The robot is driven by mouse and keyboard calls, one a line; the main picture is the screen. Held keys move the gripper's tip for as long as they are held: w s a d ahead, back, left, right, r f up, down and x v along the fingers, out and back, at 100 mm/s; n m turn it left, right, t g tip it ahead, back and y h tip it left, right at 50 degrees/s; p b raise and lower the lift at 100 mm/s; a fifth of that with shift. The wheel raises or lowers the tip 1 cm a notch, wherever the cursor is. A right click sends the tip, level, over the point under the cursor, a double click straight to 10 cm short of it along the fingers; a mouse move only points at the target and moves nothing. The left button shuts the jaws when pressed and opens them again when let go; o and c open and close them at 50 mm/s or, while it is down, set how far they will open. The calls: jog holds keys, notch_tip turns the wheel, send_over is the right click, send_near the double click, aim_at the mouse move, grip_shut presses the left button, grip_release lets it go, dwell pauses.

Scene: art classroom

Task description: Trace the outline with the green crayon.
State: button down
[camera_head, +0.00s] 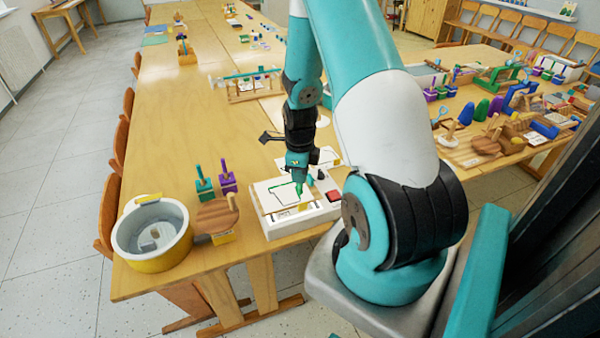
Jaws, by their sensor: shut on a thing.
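My gripper (298,174) is over the white box (295,230) near the table's front edge. It is shut on the green crayon (299,188), which points down with its tip at or just above the sheet; I cannot tell whether it touches. The sheet (288,204) lies on top of the box. A dark, stepped outline (280,200) shows on it, with some green along it. The line near the crayon tip is partly hidden by the crayon and gripper. The lines are too small to tell how much is green.
A red block (334,195) and a small dark piece (320,174) are at the box's right side. A round grey-and-yellow tub (152,238), a wooden paddle (217,215) and green (204,186) and purple (228,182) holders stand left. A wooden frame (250,86) stands behind.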

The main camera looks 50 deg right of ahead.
aim_at(300, 192)
jog(key=shift+f+b, duration=1.15)
jog(key=shift+f, duration=0.4)
jog(key=shift+r, duration=0.15)
jog(key=shift+a, duration=0.3)
dwell(0.4)
jog(key=shift+w+a+p, duration=0.3)
jog(key=shift+w+a, duration=0.1)
jog(key=shift+a, duration=0.3)
dwell(0.8)
jog(key=shift+w+a, duration=0.15)
jog(key=shift+a, duration=0.1)
jog(key=shift+w+a, duration=0.25)
jog(key=shift+a, duration=0.15)
dwell(0.6)
jog(key=shift+w+a, duration=0.15)
jog(key=shift+a, duration=0.1)
jog(key=shift+w+a, duration=0.2)
jog(key=shift+a, duration=0.1)
dwell(0.3)
jog(key=shift+w+a+p, duration=0.1)
jog(key=shift+w+p, duration=0.15)
jog(key=shift+p, duration=0.05)
